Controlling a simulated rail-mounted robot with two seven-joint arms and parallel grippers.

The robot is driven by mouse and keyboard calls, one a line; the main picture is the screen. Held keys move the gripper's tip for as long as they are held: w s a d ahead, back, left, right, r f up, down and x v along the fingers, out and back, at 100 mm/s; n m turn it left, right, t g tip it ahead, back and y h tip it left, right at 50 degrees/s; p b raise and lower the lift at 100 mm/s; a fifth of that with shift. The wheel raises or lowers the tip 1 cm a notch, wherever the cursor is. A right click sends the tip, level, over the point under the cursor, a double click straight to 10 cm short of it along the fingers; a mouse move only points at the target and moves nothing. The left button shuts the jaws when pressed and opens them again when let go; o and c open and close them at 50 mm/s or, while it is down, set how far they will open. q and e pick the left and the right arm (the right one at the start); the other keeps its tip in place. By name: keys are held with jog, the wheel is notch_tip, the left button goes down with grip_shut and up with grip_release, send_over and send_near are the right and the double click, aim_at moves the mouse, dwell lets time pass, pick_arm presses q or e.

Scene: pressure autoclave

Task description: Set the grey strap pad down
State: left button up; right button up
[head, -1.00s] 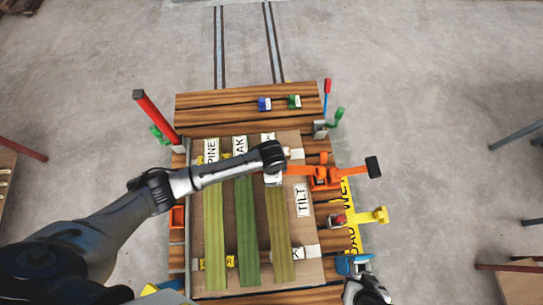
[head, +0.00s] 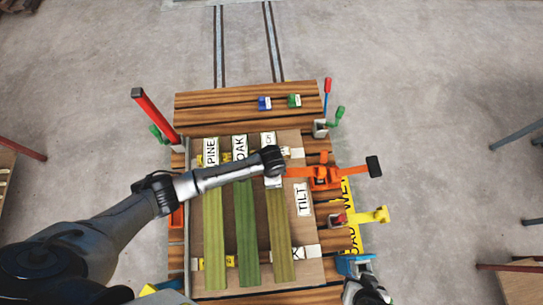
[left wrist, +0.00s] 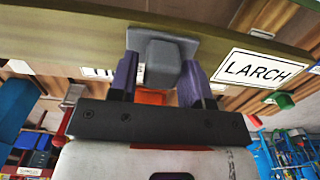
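The grey strap pad (left wrist: 163,62) is a grey block on a flat grey plate, between the purple fingers of my left gripper (left wrist: 160,80). In the head view my left gripper (head: 273,181) is over the upper part of the rightmost green board (head: 280,235), mostly hidden under my wrist. My right gripper (head: 366,292) is partly in view at the bottom, by a blue clamp (head: 353,264); its fingers are unclear.
Boards labelled PINE (head: 214,230) and OAK (head: 246,230) lie to the left on the brown panel (head: 308,235). A red post (head: 154,115) rises at the upper left.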

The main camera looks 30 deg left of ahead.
pick_arm(q)
jog(key=shift+o, duration=1)
jog(key=shift+r, duration=0.2)
notch_tip(320, 180, up, 12)
jog(key=p, duration=0.2)
